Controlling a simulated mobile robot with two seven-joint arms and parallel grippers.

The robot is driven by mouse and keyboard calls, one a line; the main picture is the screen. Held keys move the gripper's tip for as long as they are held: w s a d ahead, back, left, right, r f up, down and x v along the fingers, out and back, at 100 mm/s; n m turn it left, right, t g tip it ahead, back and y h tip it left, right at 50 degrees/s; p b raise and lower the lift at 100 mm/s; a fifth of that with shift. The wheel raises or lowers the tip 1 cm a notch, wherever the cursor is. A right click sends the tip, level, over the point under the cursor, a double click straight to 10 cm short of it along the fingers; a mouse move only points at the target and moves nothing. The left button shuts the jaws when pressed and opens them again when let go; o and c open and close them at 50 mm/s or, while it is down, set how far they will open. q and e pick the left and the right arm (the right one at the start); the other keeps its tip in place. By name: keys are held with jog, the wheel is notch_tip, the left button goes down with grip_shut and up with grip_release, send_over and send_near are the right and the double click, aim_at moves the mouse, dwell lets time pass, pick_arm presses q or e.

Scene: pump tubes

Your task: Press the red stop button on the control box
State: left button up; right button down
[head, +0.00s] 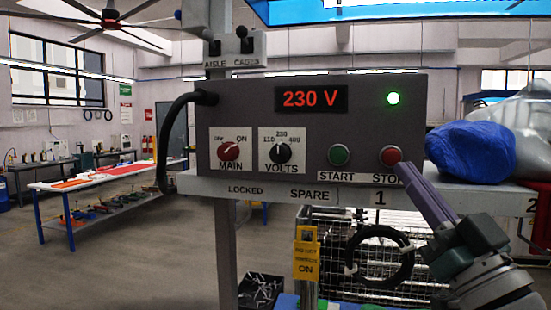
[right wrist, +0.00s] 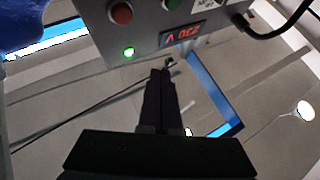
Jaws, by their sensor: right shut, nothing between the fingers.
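The grey control box (head: 350,115) sits on a shelf, its front facing me. Its red stop button (head: 390,155) is at the lower right of the front, above the STOP label; it also shows in the right wrist view (right wrist: 121,13). The green start button (head: 339,154) is to its left. The display (head: 311,99) reads 230 V and the green lamp (head: 393,98) is lit. My right gripper (head: 404,169) is shut and empty, its tips just below and right of the stop button in the head view. I cannot tell whether they touch it. My left gripper is out of view.
A blue bundle (head: 470,152) lies on the shelf (head: 330,191), right of the box. A black cable (head: 170,130) loops from the box's left side. A workbench (head: 90,178) stands back left.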

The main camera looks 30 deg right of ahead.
aim_at(392, 157)
jog(key=w+d+b, duration=0.5)
jog(key=w+b, duration=0.1)
jog(key=shift+w+d, duration=0.35)
dwell(0.3)
dwell(1.8)
jog(key=shift+w+d+b, duration=0.25)
jog(key=shift+w+b, duration=0.1)
